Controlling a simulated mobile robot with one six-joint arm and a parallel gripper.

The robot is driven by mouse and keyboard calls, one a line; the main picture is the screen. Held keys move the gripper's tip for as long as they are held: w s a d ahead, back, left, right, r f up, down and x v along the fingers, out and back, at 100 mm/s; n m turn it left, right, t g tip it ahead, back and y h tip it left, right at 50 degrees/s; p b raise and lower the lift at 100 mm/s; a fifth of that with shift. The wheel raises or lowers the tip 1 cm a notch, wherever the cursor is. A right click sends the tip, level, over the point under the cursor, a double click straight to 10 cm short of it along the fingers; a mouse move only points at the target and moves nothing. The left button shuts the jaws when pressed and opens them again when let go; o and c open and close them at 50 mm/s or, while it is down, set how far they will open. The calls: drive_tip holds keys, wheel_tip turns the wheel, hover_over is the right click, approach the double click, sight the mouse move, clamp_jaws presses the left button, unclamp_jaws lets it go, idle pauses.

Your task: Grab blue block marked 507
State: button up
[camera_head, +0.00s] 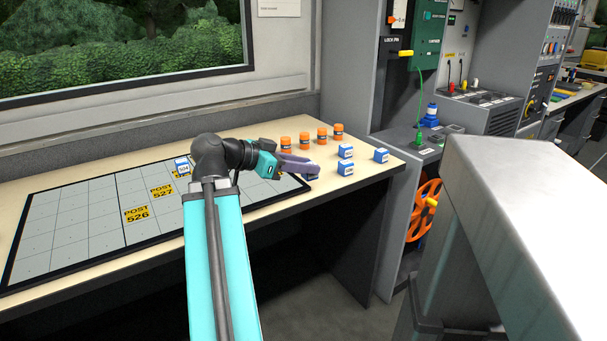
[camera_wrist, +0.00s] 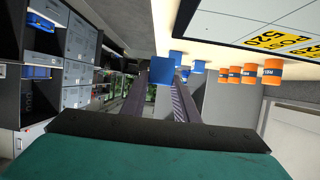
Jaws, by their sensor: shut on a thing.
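My gripper (camera_head: 308,167) reaches over the right end of the table, its purple-grey fingers closed. In the wrist view its fingers (camera_wrist: 163,85) are shut on a blue block (camera_wrist: 162,71). The held block shows a plain blue face there, and no number can be read on it; in the head view the fingers mostly hide it. Other blue blocks with white labelled tops stand just right of the gripper: one behind (camera_head: 345,152), one in front (camera_head: 345,168) and one farther right (camera_head: 381,156). Their numbers are too small to read.
A dark-framed grid board (camera_head: 75,225) with yellow post labels covers the table's left and middle. Another blue-and-white block (camera_head: 182,165) sits on it, beside my arm. Several orange cylinders (camera_head: 304,139) stand in a row behind the gripper. A grey cabinet (camera_head: 350,65) rises beyond the table's right end.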

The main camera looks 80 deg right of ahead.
drive_tip(key=shift+s+a+b, duration=0.15)
drive_tip(key=shift+a+b, duration=0.7)
drive_tip(key=shift+b, duration=0.3)
drive_tip(key=shift+a+r, duration=0.1)
